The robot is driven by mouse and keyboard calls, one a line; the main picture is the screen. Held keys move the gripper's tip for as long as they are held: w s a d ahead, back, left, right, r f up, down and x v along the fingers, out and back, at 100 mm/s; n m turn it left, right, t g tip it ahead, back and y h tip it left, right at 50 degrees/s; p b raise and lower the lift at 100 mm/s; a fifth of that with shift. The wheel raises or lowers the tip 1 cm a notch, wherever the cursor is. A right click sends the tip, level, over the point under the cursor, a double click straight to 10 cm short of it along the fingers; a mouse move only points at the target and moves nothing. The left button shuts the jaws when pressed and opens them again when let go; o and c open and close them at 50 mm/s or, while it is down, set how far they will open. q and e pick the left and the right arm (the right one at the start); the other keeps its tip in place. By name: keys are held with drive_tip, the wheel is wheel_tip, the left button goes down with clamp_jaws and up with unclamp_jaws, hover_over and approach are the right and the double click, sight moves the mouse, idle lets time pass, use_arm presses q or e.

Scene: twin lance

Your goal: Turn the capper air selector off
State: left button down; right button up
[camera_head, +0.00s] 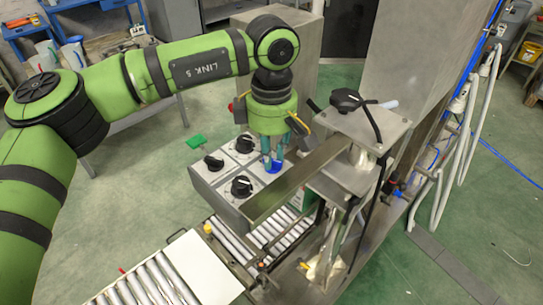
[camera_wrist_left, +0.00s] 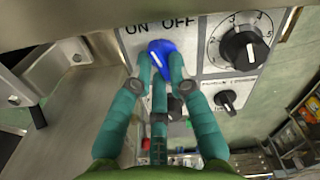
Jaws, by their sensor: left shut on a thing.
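The air selector is a blue knob (camera_wrist_left: 161,47) on a light panel, under the printed words ON and OFF in the left wrist view. It also shows as a blue patch (camera_head: 272,168) below my left gripper in the head view. My left gripper (camera_wrist_left: 162,65) has teal fingers closed on the sides of the blue knob. In the head view the gripper (camera_head: 273,160) reaches straight down onto the control box (camera_head: 222,198). My right gripper is not in view.
A large black dial (camera_wrist_left: 243,46) and a smaller black knob (camera_wrist_left: 226,101) sit right of the selector in the left wrist view. A metal beam (camera_head: 298,180) passes close beside my gripper in the head view. Roller conveyors (camera_head: 150,285) lie below the box.

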use_arm(q)
drive_tip(key=shift+f+m+b, duration=0.25)
drive_tip(key=shift+m+b, duration=0.35)
drive_tip(key=shift+m, duration=0.3)
drive_tip(key=m+b, duration=0.1)
drive_tip(key=m, duration=0.1)
drive_tip(key=shift+m, duration=0.3)
drive_tip(key=m, duration=0.1)
drive_tip(key=m+b, duration=0.1)
drive_tip(key=shift+d+r+m, duration=0.15)
drive_tip(key=shift+m, duration=1.55)
drive_tip(key=c, duration=1.2)
unclamp_jaws()
